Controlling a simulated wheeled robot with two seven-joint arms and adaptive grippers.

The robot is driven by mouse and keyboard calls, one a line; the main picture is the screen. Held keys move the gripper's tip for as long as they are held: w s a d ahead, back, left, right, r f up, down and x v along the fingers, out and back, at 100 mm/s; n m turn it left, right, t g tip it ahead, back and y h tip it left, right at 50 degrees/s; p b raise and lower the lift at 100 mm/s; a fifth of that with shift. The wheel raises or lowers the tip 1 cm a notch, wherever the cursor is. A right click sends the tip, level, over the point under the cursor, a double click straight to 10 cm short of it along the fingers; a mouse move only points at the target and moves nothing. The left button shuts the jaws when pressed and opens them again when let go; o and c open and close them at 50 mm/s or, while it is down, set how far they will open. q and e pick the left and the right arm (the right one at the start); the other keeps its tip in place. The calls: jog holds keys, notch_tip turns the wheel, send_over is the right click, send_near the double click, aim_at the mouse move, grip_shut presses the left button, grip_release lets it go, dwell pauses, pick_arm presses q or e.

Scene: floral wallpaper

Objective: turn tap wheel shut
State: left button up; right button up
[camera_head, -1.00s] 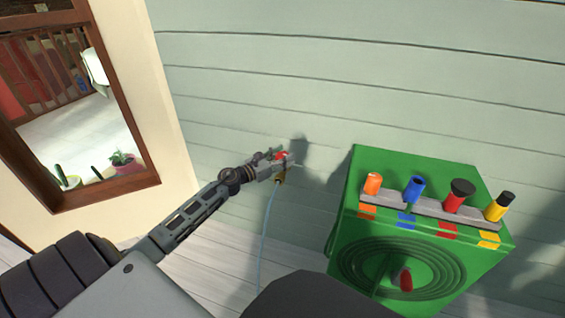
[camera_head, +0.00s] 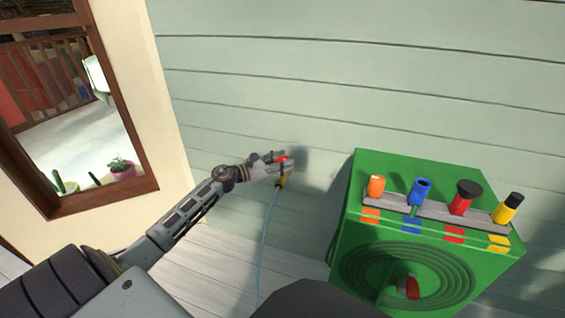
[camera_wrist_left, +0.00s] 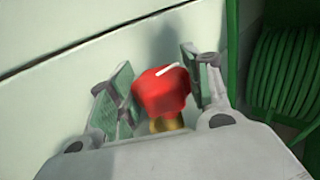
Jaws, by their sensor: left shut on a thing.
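The red tap wheel (camera_head: 281,161) is on a brass tap (camera_head: 282,181) at the pale green board wall. My left gripper (camera_head: 273,162) reaches it from the left and is shut on the wheel. In the left wrist view the red wheel (camera_wrist_left: 161,91) with a white mark on top sits between the two finger pads (camera_wrist_left: 163,88), with its brass stem below. Part of the wheel is hidden by the fingers in the head view. A light blue hose (camera_head: 265,235) hangs from the tap. My right gripper is not in view.
A green hose-reel box (camera_head: 345,215) stands right of the tap, with a rack of orange, blue, red and yellow nozzles (camera_head: 440,207) on top. A brown-framed window (camera_head: 148,183) is at the left. The wall above the tap is clear.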

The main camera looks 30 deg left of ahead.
pick_arm(q)
jog(key=o, duration=1)
jog(key=shift+o, duration=0.2)
jog(key=shift+y+p, duration=0.3)
jog(key=shift+r+n+t+y+p, duration=0.1)
jog(key=shift+n+t+y+p, duration=0.6)
jog(key=shift+n+y+p, duration=0.55)
jog(key=shift+d+n+t+y+p, duration=0.1)
jog(key=shift+n+t+y+p, duration=0.15)
jog(key=shift+n+y+p, duration=0.95)
jog(key=shift+n+t+y+p, duration=0.25)
jog(key=shift+n+y+p, duration=0.3)
jog(key=shift+y+p, duration=1.25)
jog(key=shift+n+y+p, duration=0.55)
jog(key=shift+n+y, duration=0.05)
jog(key=shift+y, duration=0.25)
jog(key=shift+n+y, duration=0.4)
jog(key=shift+y, duration=0.3)
